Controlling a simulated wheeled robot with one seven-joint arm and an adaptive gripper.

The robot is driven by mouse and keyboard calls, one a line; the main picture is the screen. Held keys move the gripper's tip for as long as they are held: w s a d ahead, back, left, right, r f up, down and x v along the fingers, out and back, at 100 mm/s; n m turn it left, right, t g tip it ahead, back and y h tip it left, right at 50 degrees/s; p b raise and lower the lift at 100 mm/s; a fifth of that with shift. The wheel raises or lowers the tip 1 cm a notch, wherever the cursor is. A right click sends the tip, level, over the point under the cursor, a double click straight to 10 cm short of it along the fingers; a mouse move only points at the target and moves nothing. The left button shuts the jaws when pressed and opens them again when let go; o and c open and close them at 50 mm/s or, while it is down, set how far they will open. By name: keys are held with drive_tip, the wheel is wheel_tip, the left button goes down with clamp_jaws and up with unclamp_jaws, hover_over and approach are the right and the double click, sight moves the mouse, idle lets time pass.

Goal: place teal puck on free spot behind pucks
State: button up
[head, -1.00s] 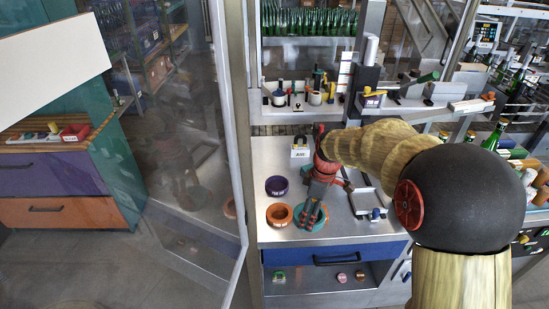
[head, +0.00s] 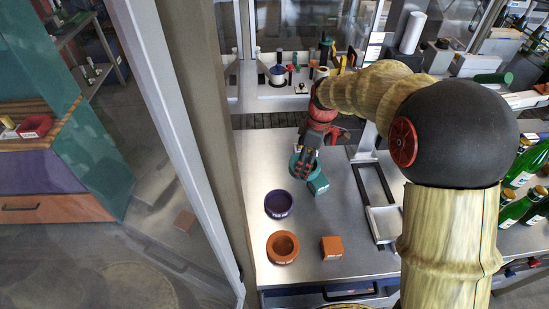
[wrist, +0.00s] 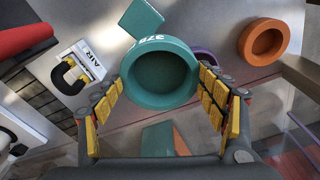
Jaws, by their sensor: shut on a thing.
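In the wrist view the orange puck (wrist: 263,41) is at upper right, and the purple puck (wrist: 206,56) is partly hidden behind the teal one.
A teal block (head: 318,184) is close to the right of the held puck. An orange block (head: 331,248) lies right of the orange puck. A metal frame tray (head: 386,224) is further right. A white AIR-labelled piece (wrist: 84,62) is left in the wrist view. A post edges the bench's left.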

drive_tip(key=w+a+f, duration=0.2)
drive_tip(key=w+f, duration=0.1)
drive_tip(key=w+a+f, duration=0.6)
drive_tip(key=w, duration=0.1)
drive_tip(key=shift+a, duration=0.2)
drive_tip(key=shift+w+a+f+b, duration=0.2)
drive_tip(key=shift+a+f+b, duration=0.1)
drive_tip(key=shift+f, duration=0.2)
drive_tip(key=shift+d+f, duration=0.1)
drive_tip(key=shift+f, duration=1.3)
drive_tip(key=shift+f, duration=0.2)
drive_tip(key=o, duration=1.3)
drive_tip(key=shift+c, duration=0.2)
drive_tip(key=shift+o, duration=0.3)
drive_tip(key=shift+r, duration=0.1)
